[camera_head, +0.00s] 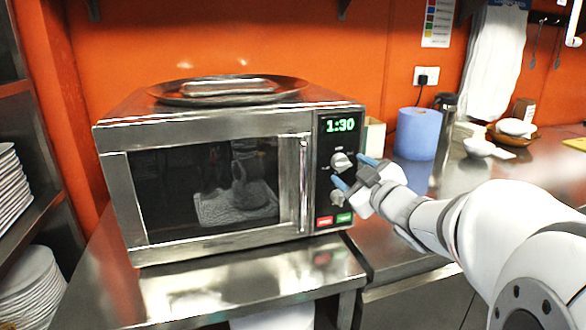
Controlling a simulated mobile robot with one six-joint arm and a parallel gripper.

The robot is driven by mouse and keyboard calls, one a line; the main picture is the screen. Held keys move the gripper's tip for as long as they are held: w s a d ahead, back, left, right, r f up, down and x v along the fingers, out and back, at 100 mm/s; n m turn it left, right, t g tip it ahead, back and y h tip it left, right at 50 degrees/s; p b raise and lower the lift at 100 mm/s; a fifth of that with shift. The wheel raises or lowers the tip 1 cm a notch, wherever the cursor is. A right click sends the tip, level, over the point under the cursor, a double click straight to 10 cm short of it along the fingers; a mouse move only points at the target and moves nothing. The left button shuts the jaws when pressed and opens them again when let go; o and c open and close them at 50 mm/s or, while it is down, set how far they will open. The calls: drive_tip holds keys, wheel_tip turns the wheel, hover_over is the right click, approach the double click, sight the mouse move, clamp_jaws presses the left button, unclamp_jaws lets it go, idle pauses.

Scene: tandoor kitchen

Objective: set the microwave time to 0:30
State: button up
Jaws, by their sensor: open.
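The silver microwave (205,238) stands on a steel counter with its door shut. Its green display (340,125) reads 1:30. Below the display is an upper round knob (341,161), and a lower knob (337,197) is below that. A red button (324,221) and a green button (344,218) are at the panel's bottom. My gripper (354,172) is open at the panel's right side, its blue-tipped fingers near the two knobs. I cannot tell whether a fingertip touches the upper knob.
A dark round tray (170,93) with a metal dish lies on top of the microwave. A blue paper roll (416,135), a dark flask (446,104) and bowls (478,147) stand on the counter to the right. Stacked plates (28,285) are on shelves at left.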

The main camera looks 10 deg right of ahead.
sight(341, 163)
drive_tip(key=shift+x, duration=1.35)
drive_tip(key=shift+c, duration=0.6)
drive_tip(key=c, duration=0.9)
drive_tip(key=shift+o, duration=0.2)
drive_tip(key=shift+n+b, duration=0.3)
drive_tip(key=shift+b, duration=0.05)
drive_tip(key=n+b, duration=0.3)
drive_tip(key=n, duration=0.1)
drive_tip(key=shift+n, duration=0.3)
drive_tip(key=n+b, duration=0.1)
drive_tip(key=n, duration=0.2)
drive_tip(key=n+b, duration=0.2)
drive_tip(key=n, duration=0.1)
drive_tip(key=shift+r+g+h+b, duration=0.2)
drive_tip(key=shift+g+h+b, duration=0.1)
drive_tip(key=shift+h, duration=0.1)
